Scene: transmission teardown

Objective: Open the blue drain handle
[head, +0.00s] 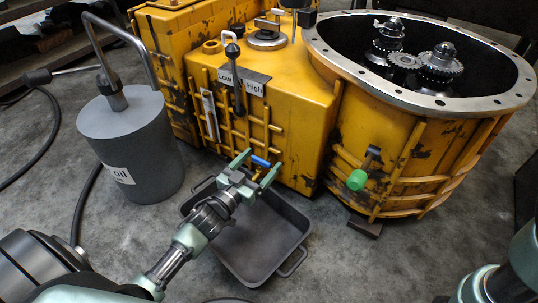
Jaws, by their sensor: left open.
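The blue drain handle (261,161) is a short blue bar low on the front of the yellow transmission housing (300,110). In the head view it shows between the two green fingertips of my left gripper (254,167). The gripper is open, with one finger on each side of the handle. I cannot tell whether either finger touches it. The valve behind the handle is mostly hidden. My right gripper is not in view; only part of my right arm shows at the lower right.
A dark drain pan (300,214) sits on the floor below the handle and my left gripper. A grey oil can (130,150) stands at the left.

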